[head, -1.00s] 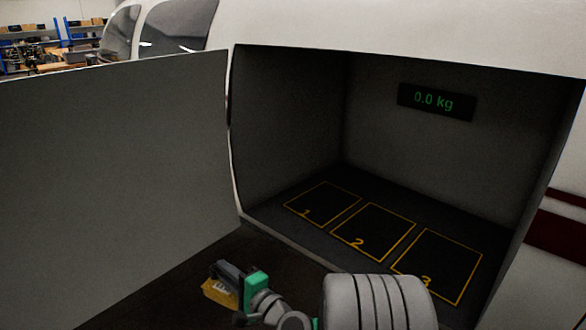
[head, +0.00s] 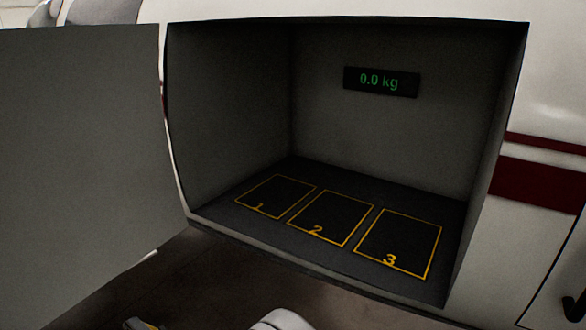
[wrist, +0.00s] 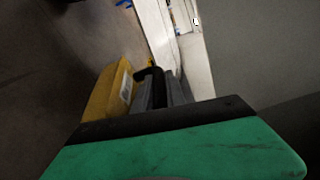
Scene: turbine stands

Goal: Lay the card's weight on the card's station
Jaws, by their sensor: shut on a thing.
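A yellow weight (wrist: 106,94) with a white label (wrist: 125,88) is at my gripper (wrist: 156,84) in the wrist view. The dark jaws are shut on it, beyond my green gripper body. In the head view only a small dark and yellow part of these shows at the bottom edge. Three yellow-outlined stations lie on the bay floor: station 1 (head: 276,194), station 2 (head: 332,214) and station 3 (head: 400,240). All are empty. The weight's marking is not readable now, and no card is in view.
The stations are inside an open dark bay in a white aircraft body. A display (head: 381,82) on its back wall reads 0.0 kg. A large grey door panel (head: 75,170) stands at the left. The bay's front sill (head: 300,263) is a raised edge.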

